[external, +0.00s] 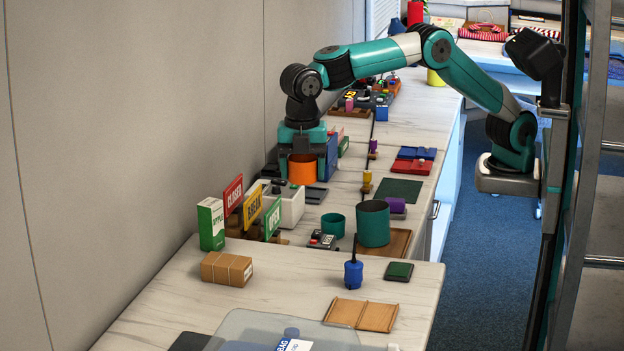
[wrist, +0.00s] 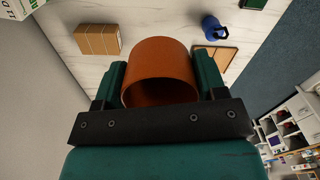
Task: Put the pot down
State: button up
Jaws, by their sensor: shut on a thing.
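The pot is an orange cylinder (external: 302,169). My gripper (external: 303,158) is shut on it and holds it in the air above the counter (external: 190,290), near the wall. In the wrist view the pot (wrist: 160,62) sits between the two dark green fingers, with its open rim facing the camera. The pot's underside and any contents are hidden.
Below the pot are a white bin (external: 291,213) and upright red (external: 233,194), yellow (external: 252,205) and green signs (external: 272,219). A teal cylinder (external: 373,222), small teal cup (external: 333,225), cardboard box (external: 227,268) and blue bottle (external: 353,272) stand nearby. Bare counter lies around the box.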

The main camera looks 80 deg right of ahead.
aim_at(304, 268)
notch_tip(304, 268, down, 20)
jog(key=shift+r+p, duration=0.1)
jog(key=shift+p, duration=0.65)
jog(key=o, duration=0.9)
jog(key=shift+f, duration=0.2)
